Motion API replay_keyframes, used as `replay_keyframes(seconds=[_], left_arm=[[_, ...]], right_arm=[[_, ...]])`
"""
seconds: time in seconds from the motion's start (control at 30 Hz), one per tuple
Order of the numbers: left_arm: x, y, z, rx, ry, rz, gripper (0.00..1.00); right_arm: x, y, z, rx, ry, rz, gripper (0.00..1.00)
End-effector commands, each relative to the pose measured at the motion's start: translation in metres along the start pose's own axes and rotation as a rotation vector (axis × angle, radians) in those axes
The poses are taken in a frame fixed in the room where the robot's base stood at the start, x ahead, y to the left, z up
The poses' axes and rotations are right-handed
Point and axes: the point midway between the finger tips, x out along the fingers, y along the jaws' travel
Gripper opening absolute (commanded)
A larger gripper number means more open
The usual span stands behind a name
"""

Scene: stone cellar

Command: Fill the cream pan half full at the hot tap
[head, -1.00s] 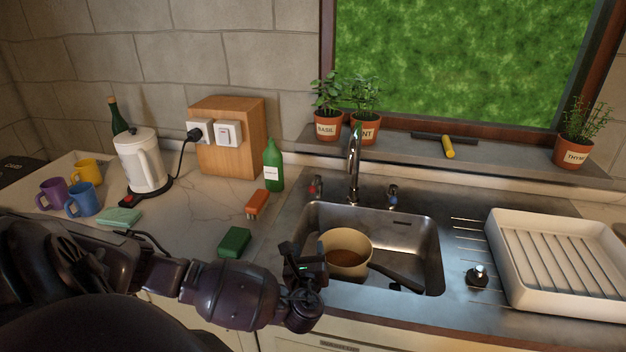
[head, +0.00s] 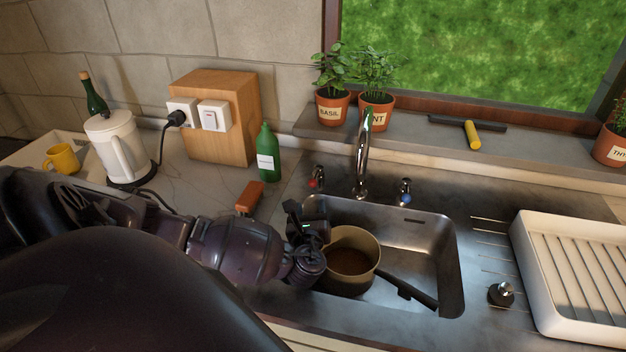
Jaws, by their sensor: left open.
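The cream pan (head: 366,262) stands in the steel sink (head: 447,270), towards its left side. Its inside looks brown, and I cannot tell whether it holds water. Its black handle (head: 409,291) points to the lower right. The tap spout (head: 362,160) rises behind the sink, with no stream visible. The red-marked hot tap (head: 317,178) is left of the spout and the blue-marked tap (head: 404,190) is right of it. My left gripper (head: 308,226) is open at the pan's left rim; I cannot tell whether it touches. My right gripper is out of view.
A green bottle (head: 268,158) and an orange object (head: 248,197) are on the counter left of the sink. A white kettle (head: 118,150) and yellow mug (head: 63,158) stand farther left. A black plug (head: 501,294) and white drying rack (head: 530,265) are at right. Potted herbs line the sill.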

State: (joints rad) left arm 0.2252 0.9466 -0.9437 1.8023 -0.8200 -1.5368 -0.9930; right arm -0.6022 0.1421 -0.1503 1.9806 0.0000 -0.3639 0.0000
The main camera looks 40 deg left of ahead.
Motion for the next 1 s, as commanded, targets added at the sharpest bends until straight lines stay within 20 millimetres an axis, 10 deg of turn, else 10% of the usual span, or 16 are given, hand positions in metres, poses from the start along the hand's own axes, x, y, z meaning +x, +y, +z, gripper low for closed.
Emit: replay_keyframes(seconds=[0.6,1.0], left_arm=[[0.091,0.0,0.001,0.002,-0.002,0.001,0.51],[0.102,0.0,0.0,0.0,0.001,0.0,0.51]], right_arm=[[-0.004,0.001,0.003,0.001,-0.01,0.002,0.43],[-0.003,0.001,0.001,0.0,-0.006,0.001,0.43]])
